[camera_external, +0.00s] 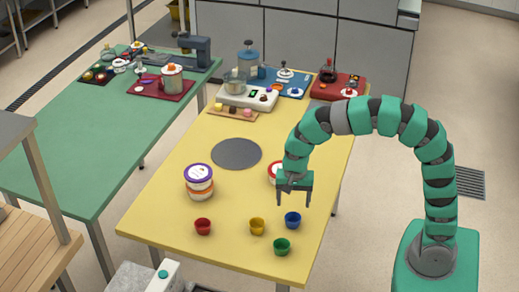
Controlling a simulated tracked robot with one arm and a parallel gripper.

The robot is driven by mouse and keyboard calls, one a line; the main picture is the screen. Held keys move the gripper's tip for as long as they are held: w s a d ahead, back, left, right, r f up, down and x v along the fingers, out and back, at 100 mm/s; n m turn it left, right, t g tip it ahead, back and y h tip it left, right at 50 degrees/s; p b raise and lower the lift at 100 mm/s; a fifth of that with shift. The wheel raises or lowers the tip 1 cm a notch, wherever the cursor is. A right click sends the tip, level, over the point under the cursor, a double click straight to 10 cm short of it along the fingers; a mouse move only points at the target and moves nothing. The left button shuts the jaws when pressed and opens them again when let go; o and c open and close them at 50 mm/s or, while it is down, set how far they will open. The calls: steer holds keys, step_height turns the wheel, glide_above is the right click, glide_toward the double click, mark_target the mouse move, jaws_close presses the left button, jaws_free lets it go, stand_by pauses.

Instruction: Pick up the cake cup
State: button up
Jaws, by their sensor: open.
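Several small cups stand near the front of the yellow table (190,150): a red cup (203,226), a yellow cup (257,226), a blue cup (292,220) and a green cup (281,246). I cannot tell which one is meant by the cake cup. My gripper (293,201) is open and points down above the table, just above and behind the blue cup in the picture. Its jaws look empty. A white tub with a red lid (273,170) is partly hidden behind my gripper.
Stacked white tubs with a purple lid (198,175) stand left of my gripper. A flat grey disc (236,153) lies farther back. Scales and trays, including a red tray (343,88), fill the table's far end. A green table (75,150) stands left.

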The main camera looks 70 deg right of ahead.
mark_target(293, 218)
steer(key=f, duration=0.2)
steer(key=f+b, duration=0.1)
steer(key=f, duration=0.5)
steer(key=shift+s+a+b, duration=0.1)
steer(key=shift+a+b, duration=0.15)
steer(key=shift+b, duration=0.1)
steer(key=c, duration=1)
